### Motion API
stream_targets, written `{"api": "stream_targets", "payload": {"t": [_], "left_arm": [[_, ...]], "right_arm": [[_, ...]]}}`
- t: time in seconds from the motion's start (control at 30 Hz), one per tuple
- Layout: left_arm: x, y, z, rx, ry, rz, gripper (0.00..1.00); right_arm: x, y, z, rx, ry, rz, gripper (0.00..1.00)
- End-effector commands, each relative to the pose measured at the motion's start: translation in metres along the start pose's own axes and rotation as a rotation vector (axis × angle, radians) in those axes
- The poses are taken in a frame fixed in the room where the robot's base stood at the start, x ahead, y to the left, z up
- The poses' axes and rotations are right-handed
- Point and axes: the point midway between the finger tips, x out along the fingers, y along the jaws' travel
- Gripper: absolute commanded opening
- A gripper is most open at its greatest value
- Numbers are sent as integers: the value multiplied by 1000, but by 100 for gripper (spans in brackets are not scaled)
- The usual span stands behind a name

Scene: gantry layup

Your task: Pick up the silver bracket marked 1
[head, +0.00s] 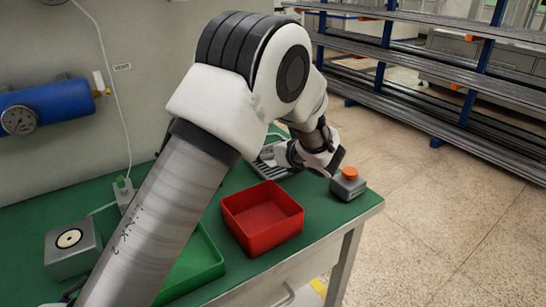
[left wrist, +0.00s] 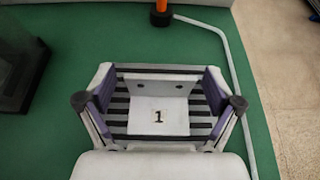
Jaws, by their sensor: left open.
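The silver bracket marked 1 (left wrist: 158,116) lies on a dark-striped, slatted surface (left wrist: 121,103) in the left wrist view. Its face with the black 1 is towards the camera, and an upright flange with two holes stands behind it. My left gripper (left wrist: 158,92) is open, with one purple-padded finger on each side of the bracket and gaps between. In the head view my left gripper (head: 316,152) is over the far right of the green bench; there I cannot make out the bracket behind the arm.
A red bin (head: 262,240) and a green bin (head: 207,274) stand on the green bench (head: 330,232). A grey box with an orange top (head: 347,188) sits near the right edge. A grey box with a round dial (head: 62,262) is at left.

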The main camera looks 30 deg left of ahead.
Motion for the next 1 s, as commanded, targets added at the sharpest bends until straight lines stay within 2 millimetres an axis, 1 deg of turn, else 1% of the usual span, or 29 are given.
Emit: {"api": "stream_targets", "payload": {"t": [0.17, 0.2, 0.27, 0.3, 0.33, 0.37, 0.43, 0.47, 0.63, 0.73, 0.87, 1.0], "left_arm": [[0, 0, 0, 0, -1, -1, 92], [0, 0, 0, 0, -1, -1, 78], [0, 0, 0, 0, -1, -1, 56], [0, 0, 0, 0, -1, -1, 42], [0, 0, 0, 0, -1, -1, 31], [0, 0, 0, 0, -1, -1, 27], [0, 0, 0, 0, 0, -1, 26], [0, 0, 0, 0, 0, -1, 21], [0, 0, 0, 0, 0, -1, 21], [-3, 0, 7, -2, -1, -1, 21], [-13, 0, 32, -5, -2, -2, 21], [-27, -1, 65, -5, -2, -2, 21]], "right_arm": [[0, 0, 0, 1, 0, 0, 59], [0, 0, 0, 0, 0, 0, 59], [0, 0, 0, 0, 0, 0, 59], [0, 0, 0, 0, 0, 0, 59], [0, 0, 0, 0, 0, 0, 59], [0, 0, 0, 0, 0, 0, 59], [0, 0, 0, 0, 0, 0, 59], [0, 0, 0, 0, 0, 0, 59], [0, 0, 0, 0, 0, 0, 59], [-2, 0, 0, 0, 0, 0, 59], [-6, 0, 0, 0, 0, 0, 59], [-12, 0, 0, 0, 0, 0, 59]]}}
